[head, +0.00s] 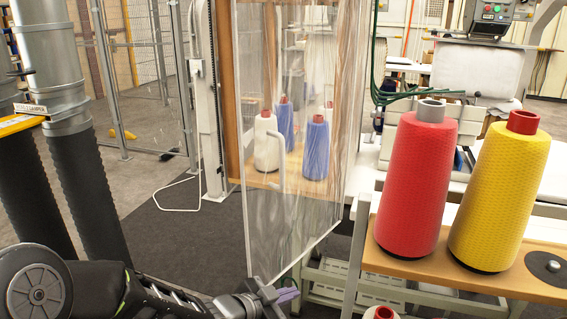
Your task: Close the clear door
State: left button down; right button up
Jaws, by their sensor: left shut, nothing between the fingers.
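The clear door (296,215) stands upright in the middle of the head view, swung out at an angle with its near lower corner towards me. A pale curved handle (276,160) shows on the door. Through the panel I see white and blue thread cones on a wooden shelf. My left gripper (287,296) is at the bottom, just below and right of the door's lower corner. Its fingers are shut and empty. I cannot tell whether it touches the door. My right gripper is not in view.
A red cone (416,180) and a yellow cone (499,190) stand on a wooden-topped stand at the right, close to the door. Grey pipes with black hoses (90,190) rise at the left. Dark floor mat (180,240) lies clear left of the door.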

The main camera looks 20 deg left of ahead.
pick_arm(q)
notch_tip(320, 180, up, 18)
jog(key=a+m+t+h, duration=0.2)
jog(key=a+m+t, duration=0.1)
jog(key=m, duration=0.3)
jog(key=m+t+h+p, duration=0.1)
jog(key=m, duration=0.7)
send_near(281, 165)
jog(key=s+d, duration=0.3)
jog(key=d, duration=0.1)
jog(key=shift+w+d+r, duration=0.1)
jog(key=shift+d+r, duration=0.15)
jog(key=shift+r, duration=0.1)
jog(key=x, duration=1)
jog(key=a, duration=0.1)
jog(key=a+p, duration=0.2)
jog(key=shift+w+a+r, duration=0.15)
jog(key=shift+w+a, duration=0.2)
jog(key=shift+w, duration=0.1)
jog(key=shift+a+h, duration=0.1)
jog(key=shift+h, duration=0.2)
